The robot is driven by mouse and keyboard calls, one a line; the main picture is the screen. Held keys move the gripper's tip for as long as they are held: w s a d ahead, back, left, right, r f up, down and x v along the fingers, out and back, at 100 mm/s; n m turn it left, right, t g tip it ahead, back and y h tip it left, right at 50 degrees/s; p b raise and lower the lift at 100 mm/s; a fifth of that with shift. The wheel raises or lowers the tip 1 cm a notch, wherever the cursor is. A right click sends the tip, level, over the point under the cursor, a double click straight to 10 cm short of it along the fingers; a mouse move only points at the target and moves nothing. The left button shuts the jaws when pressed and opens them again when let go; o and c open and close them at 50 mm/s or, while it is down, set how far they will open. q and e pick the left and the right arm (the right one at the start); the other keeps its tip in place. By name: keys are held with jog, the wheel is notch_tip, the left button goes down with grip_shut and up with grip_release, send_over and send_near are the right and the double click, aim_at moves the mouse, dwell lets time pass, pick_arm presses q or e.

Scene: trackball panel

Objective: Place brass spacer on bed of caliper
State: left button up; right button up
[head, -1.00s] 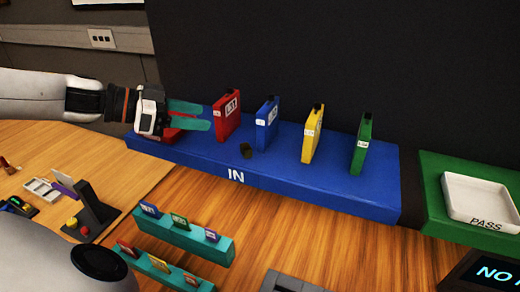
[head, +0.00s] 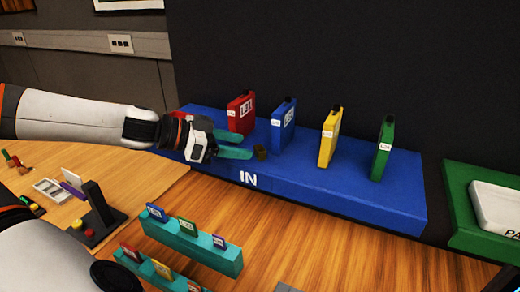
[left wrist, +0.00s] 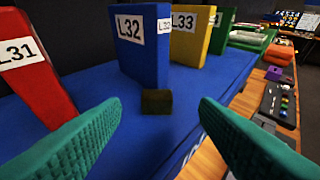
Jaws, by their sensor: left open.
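The brass spacer (head: 261,152) is a small dark brownish piece on the blue IN platform (head: 380,188), in front of the blue L32 block. In the left wrist view the spacer (left wrist: 157,102) lies ahead, between the open fingers and a little beyond their tips. My left gripper (head: 236,147) has teal fingers, is open and empty, and points at the spacer from the left, low over the platform. The caliper cannot be made out for certain. My right gripper is not in view.
Red (head: 241,113), blue (head: 283,124), yellow (head: 330,137) and green (head: 383,148) upright blocks stand on the platform around the spacer. Teal racks (head: 192,243) with small tags stand in front. A green stand (head: 470,232) with a white tray (head: 500,208) is at right.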

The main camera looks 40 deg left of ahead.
aim_at(259, 148)
pick_arm(q)
jog(key=shift+w+d+f, duration=0.2)
jog(key=shift+w+d, duration=0.05)
jog(key=shift+w, duration=0.3)
jog(key=shift+w+d+p, duration=0.3)
jog(key=shift+w+p, duration=0.15)
jog(key=shift+p, duration=0.1)
jog(key=p+x, duration=0.1)
jog(key=x, duration=0.2)
jog(key=shift+w+a+f+p, duration=0.1)
jog(key=shift+w+f+p, duration=0.1)
jog(key=shift+p, duration=0.1)
jog(key=shift+w+f, duration=0.15)
jog(key=shift+w, duration=0.2)
jog(key=shift+s, duration=0.1)
jog(key=shift+c, duration=0.9)
jog(key=c, duration=0.9)
jog(key=shift+c, duration=0.2)
